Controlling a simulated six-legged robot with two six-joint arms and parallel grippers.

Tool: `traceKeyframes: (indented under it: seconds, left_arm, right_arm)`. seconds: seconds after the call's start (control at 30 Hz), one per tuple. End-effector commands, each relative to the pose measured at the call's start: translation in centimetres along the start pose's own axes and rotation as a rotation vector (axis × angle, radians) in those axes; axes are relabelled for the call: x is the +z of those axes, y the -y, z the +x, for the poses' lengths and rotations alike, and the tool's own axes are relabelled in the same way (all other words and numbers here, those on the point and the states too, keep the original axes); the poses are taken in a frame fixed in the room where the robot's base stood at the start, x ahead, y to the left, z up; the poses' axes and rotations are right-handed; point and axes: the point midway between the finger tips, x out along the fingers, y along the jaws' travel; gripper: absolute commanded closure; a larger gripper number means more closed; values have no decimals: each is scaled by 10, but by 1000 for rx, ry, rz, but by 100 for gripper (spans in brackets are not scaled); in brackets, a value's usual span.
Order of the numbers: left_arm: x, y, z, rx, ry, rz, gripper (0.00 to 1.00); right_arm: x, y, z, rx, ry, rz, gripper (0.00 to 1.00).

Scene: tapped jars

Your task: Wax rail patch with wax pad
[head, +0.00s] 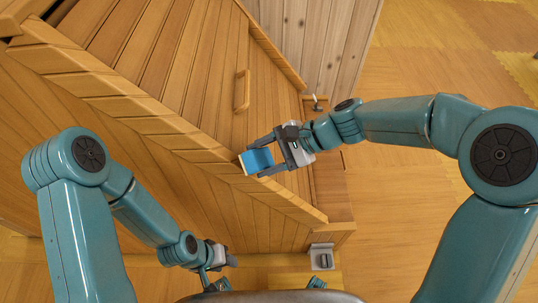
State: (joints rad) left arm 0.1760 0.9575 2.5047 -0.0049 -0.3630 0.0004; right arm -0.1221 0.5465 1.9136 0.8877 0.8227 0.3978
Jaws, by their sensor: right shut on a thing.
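The wax pad (259,159) is a blue block with a pale cream face. My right gripper (256,161) is shut on it, with its fingers at the block's two sides. The pale face points left toward the wooden rail (160,123), which runs diagonally from upper left to lower right. The pad is at the rail's edge; I cannot tell whether it touches. No distinct rail patch can be made out; it may be hidden by the pad. My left gripper (221,262) is low in the view, left of centre, away from the rail, and its jaws are unclear.
A planked wooden panel with a handle (242,91) lies beyond the rail. A small metal tap-like fitting (316,104) is right of it. A grey bracket-like piece (321,257) sits near the rail's lower right end. The wooden floor (410,60) at right looks clear.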

Motion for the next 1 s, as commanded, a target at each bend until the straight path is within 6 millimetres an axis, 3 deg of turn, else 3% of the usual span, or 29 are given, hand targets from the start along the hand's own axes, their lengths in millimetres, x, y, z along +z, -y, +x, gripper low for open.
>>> traceKeyframes:
  seconds: [1.0]
  left_arm:
    - [0,2,5,0,0,0,57]
  right_arm:
    - [0,0,10,1,0,0,67]
